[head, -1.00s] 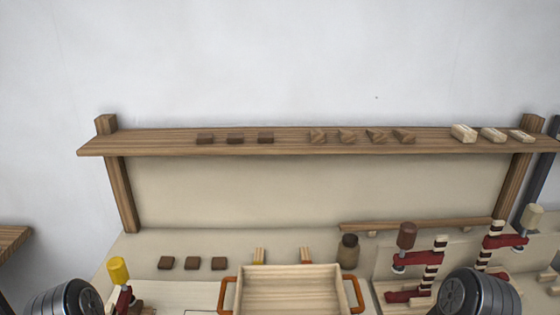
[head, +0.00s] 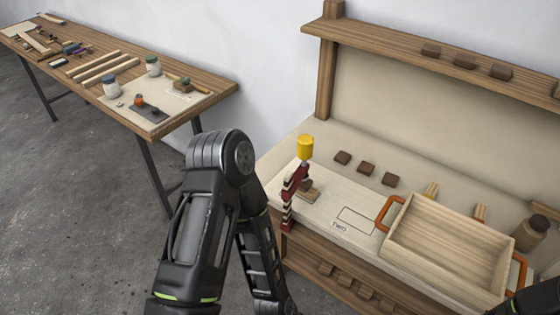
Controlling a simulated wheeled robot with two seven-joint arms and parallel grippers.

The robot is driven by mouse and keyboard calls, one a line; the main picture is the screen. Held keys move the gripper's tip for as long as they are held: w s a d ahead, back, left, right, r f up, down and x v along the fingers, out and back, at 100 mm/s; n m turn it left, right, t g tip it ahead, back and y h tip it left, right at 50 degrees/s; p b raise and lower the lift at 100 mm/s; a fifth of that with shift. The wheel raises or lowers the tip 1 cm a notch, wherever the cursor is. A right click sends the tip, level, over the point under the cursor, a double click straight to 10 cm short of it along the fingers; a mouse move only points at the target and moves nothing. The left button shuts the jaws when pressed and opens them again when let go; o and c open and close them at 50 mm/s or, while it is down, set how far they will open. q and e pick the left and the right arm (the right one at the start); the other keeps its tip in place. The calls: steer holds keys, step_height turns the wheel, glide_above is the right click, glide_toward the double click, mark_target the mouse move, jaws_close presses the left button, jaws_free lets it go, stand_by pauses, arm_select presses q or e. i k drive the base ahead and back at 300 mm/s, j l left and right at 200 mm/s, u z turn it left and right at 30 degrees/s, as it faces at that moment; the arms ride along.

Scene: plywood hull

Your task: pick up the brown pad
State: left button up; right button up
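Three small brown pads lie in a row on the bench top, a left one (head: 342,157), a middle one (head: 366,168) and a right one (head: 390,180). Another brown piece (head: 308,190) lies at the foot of the red clamp (head: 291,190) with the yellow handle; I cannot tell whether the clamp grips it. More dark brown blocks (head: 465,61) sit on the shelf above. My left arm stands bent left of the bench, its forearm pointing down; its gripper is not visible. Only a dark bit of my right arm shows at the lower right corner, without its gripper.
A wooden tray (head: 400,238) with orange handles stands on the bench, right of a marked rectangle (head: 356,220). A brown jar (head: 531,232) is beyond it. A side table (head: 222,88) with jars and sticks is at the left. Floor between is free.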

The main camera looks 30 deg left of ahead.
mark_target(303, 187)
steer(key=i+j+u, duration=0.1)
steer(key=u, duration=0.55)
steer(key=z, duration=1.65)
steer(key=k+j, duration=0.4)
steer(key=k, duration=0.15)
steer(key=k+j, duration=0.45)
steer(key=k, duration=0.05)
